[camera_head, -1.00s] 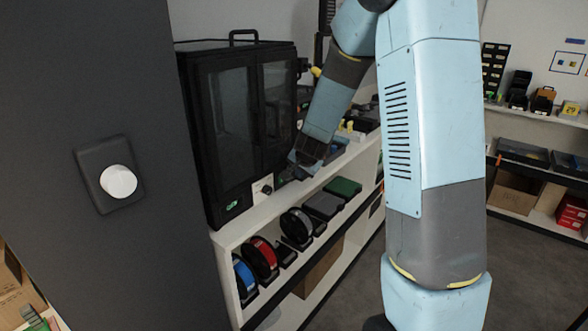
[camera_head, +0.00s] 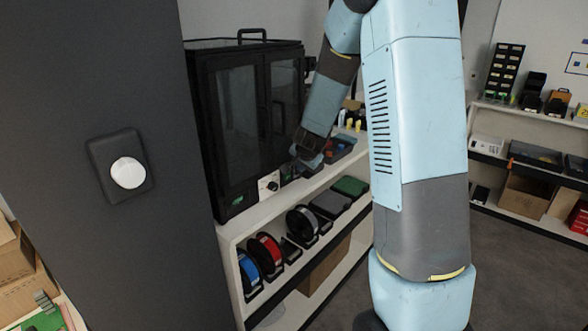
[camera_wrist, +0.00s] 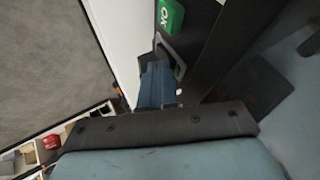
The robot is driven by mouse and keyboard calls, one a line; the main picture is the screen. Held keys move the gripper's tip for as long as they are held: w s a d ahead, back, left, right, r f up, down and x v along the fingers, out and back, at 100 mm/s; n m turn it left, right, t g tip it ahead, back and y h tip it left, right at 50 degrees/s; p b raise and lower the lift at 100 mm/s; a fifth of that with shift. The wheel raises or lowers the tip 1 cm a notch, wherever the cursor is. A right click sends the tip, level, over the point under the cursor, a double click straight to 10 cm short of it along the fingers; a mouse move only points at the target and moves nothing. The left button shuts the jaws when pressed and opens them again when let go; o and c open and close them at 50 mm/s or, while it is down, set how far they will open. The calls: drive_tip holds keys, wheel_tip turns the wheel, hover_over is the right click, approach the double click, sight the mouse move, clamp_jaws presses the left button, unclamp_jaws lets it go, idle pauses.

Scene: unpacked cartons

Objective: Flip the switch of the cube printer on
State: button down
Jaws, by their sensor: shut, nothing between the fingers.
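The cube printer (camera_head: 235,125) is a black cabinet with glazed doors on the white shelf unit. A small green label (camera_head: 237,200) and a white plate with a dark knob (camera_head: 268,185) are low on its front. My gripper (camera_head: 292,172) is shut and empty, just right of the plate, low by the printer. In the wrist view, my blue fingers (camera_wrist: 157,72) are beside a grey-framed dark piece, possibly the switch (camera_wrist: 168,48), on a black surface below a green lettered patch (camera_wrist: 171,16). Whether they touch it and its position cannot be told.
Filament spools (camera_head: 302,223) and a green-topped box (camera_head: 350,187) sit on the shelf below. A dark panel with a white knob (camera_head: 128,172) stands close at the left. Another shelf unit (camera_head: 540,175) is at the right. Grey floor between is clear.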

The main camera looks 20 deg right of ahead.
drive_tip(key=shift+a, duration=0.1)
drive_tip(key=shift+r, duration=0.1)
drive_tip(key=shift+r, duration=0.7)
drive_tip(key=v, duration=0.9)
drive_tip(key=shift+s+d+f, duration=0.3)
drive_tip(key=shift+s+d, duration=0.05)
drive_tip(key=shift+d, duration=0.35)
idle(1.4)
drive_tip(key=shift+s+r, duration=0.15)
drive_tip(key=shift+r, duration=0.1)
